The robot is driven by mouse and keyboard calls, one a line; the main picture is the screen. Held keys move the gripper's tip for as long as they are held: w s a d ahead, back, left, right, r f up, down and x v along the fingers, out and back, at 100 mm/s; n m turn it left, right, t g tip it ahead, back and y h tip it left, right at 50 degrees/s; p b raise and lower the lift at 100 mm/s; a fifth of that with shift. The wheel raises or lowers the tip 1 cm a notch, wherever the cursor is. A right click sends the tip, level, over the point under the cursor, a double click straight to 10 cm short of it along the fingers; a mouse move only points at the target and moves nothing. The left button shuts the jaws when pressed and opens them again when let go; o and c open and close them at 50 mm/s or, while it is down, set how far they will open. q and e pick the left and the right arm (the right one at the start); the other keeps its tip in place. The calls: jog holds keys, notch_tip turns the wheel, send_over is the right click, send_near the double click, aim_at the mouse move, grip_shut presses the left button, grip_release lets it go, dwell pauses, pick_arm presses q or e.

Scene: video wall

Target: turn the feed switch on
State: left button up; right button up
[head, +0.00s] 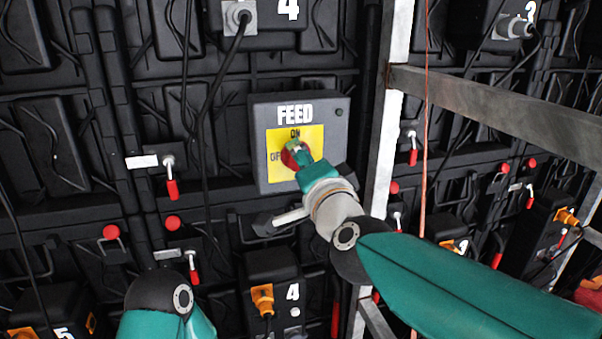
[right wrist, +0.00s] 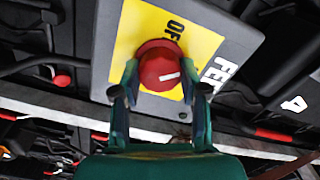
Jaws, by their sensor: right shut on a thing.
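The feed switch box (head: 327,173) is a grey panel with FEED lettering and a yellow plate marked ON at the top and OFF at the left. Its round red knob (right wrist: 158,60) sits between the two fingertips of my right gripper (right wrist: 160,85), which is shut on it. In the head view the knob (head: 288,158) is partly hidden by this gripper (head: 297,150). A white mark on the knob lies nearly level in the right wrist view, its right end toward the FEED lettering. ON is hidden there.
A metal post (head: 389,130) stands right of the box, and a crossbar (head: 490,105) runs right from it. A thin orange cable (head: 425,130) hangs there. Black cables (head: 212,95) hang left of the box. Small red-handled levers (head: 172,188) dot the black panels.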

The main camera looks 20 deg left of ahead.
jog(key=shift+w+f+m+b, duration=0.15)
jog(key=shift+m+b, duration=0.65)
jog(key=shift+m, duration=1.15)
jog(key=shift+s+f+m+b, duration=0.1)
jog(key=shift+f+m+b, duration=0.15)
jog(key=shift+m+b, duration=1.15)
jog(key=shift+f+m+p, duration=0.1)
jog(key=shift+m+p, duration=0.5)
jog(key=shift+m, duration=0.05)
jog(key=o, duration=1.1)
jog(key=shift+d, duration=0.1)
jog(key=shift+o, duration=0.2)
jog(key=shift+r, duration=0.2)
jog(key=v, duration=1.2)
